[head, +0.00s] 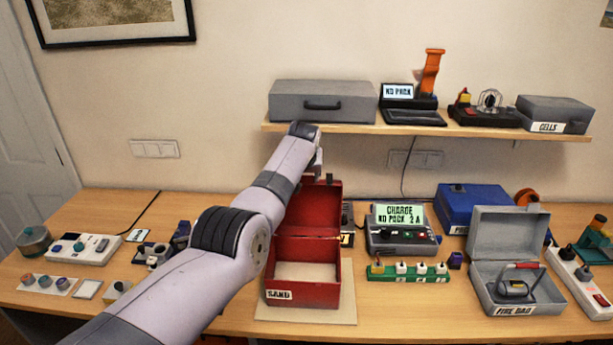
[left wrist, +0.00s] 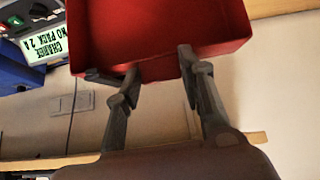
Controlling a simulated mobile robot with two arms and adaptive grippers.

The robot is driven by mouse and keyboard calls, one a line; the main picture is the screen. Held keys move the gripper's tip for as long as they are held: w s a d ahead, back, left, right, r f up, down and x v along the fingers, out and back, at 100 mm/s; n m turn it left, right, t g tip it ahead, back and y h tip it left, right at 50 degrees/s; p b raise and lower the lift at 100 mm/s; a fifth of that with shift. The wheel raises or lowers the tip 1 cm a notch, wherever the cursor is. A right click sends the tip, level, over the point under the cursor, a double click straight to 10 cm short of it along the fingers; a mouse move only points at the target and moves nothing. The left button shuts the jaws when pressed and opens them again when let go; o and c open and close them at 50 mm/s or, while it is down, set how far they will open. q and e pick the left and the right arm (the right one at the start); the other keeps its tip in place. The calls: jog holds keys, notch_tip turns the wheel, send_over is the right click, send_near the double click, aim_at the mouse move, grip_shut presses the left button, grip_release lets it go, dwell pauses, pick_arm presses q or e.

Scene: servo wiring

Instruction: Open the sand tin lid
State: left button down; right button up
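The red sand tin (head: 303,291), marked SAND, stands on a pale board on the table. Its lid (head: 314,208) is raised and stands roughly upright at the back, so the pale inside shows. The lid (left wrist: 160,25) also fills the top of the left wrist view. My left gripper (head: 319,179) is at the lid's top edge, partly hidden by my arm. In the left wrist view my left gripper's fingers (left wrist: 158,62) are spread apart, their tips at the lid's edge; firm contact cannot be told. My right gripper is not in view.
A charger (head: 402,238) and a green strip (head: 408,274) stand right of the tin. An open grey FIRE DAU-like labelled box (head: 508,238) is further right. A shelf (head: 430,129) with cases runs above the table. Small parts lie at left.

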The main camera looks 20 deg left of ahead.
pick_arm(q)
jog(key=c, duration=1)
grip_release()
jog(key=shift+s+d+r, duration=0.1)
jog(key=shift+c, duration=0.2)
jog(key=shift+s+r, duration=0.3)
jog(key=shift+r, duration=0.15)
jog(key=v, duration=1)
jog(key=shift+s+r, duration=0.25)
jog(key=shift+s, duration=0.05)
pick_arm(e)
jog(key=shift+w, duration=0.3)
